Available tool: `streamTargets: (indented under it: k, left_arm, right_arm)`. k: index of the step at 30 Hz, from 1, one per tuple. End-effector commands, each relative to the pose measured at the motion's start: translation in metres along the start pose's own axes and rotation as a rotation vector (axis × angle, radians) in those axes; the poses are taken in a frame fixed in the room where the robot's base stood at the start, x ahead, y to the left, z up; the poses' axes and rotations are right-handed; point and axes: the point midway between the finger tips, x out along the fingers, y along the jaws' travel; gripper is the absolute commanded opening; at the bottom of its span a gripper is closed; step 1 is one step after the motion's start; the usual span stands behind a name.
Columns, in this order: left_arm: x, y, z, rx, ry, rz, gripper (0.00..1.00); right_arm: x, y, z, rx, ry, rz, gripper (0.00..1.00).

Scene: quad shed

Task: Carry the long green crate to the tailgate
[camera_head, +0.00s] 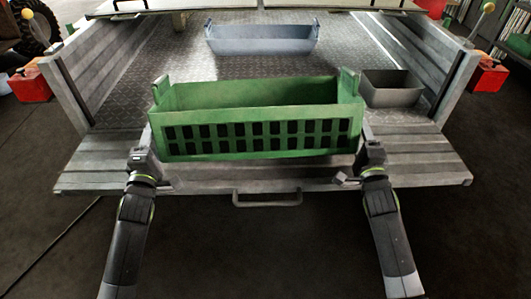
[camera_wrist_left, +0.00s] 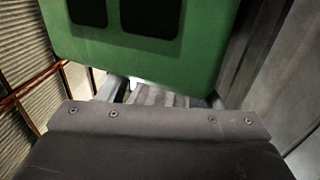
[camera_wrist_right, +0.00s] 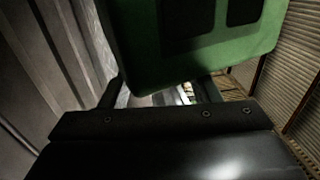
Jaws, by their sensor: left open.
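The long green crate (camera_head: 258,140) with slotted sides sits at the tailgate (camera_head: 420,165), upright and looking empty. Whether its base fully touches the tailgate is hard to tell. My left gripper (camera_head: 147,130) is at the crate's left end, and my right gripper (camera_head: 366,132) is at its right end. In the left wrist view the crate's end (camera_wrist_left: 140,45) fills the top, with the open fingers apart below it. In the right wrist view the crate (camera_wrist_right: 190,35) looks much the same, with the fingers apart. The fingertips are partly hidden in the head view.
A grey-blue trough (camera_head: 262,42) stands at the back of the bed. A small dark grey bin (camera_head: 392,92) stands right of the crate. Side boards (camera_head: 85,75) wall the bed. Red cans (camera_head: 30,87) stand outside. The bed floor behind the crate is clear.

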Motion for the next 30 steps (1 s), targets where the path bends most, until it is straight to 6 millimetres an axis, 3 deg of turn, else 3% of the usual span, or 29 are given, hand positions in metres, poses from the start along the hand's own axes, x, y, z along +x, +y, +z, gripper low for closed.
streamTargets:
  k: [3,8,15,25,30]
  left_arm:
    - [-0.001,-0.001,-0.005,0.0,0.001,-0.005,0.74]
    - [-0.001,-0.003,-0.005,-0.001,0.002,-0.009,0.74]
    - [-0.002,-0.004,-0.006,-0.001,0.003,-0.012,0.74]
    - [-0.005,-0.005,-0.006,-0.001,0.004,-0.014,0.74]
    - [-0.024,-0.005,-0.007,-0.002,0.004,-0.015,0.74]
  right_arm:
    - [0.0,0.0,-0.004,-0.001,0.0,0.001,0.55]
    - [-0.001,0.002,-0.005,0.0,0.002,0.006,0.55]
    - [-0.001,0.003,-0.006,0.0,0.003,0.009,0.82]
    - [-0.002,0.004,-0.006,0.0,0.003,0.011,0.82]
    - [-0.002,0.004,-0.006,0.0,0.003,0.011,0.82]
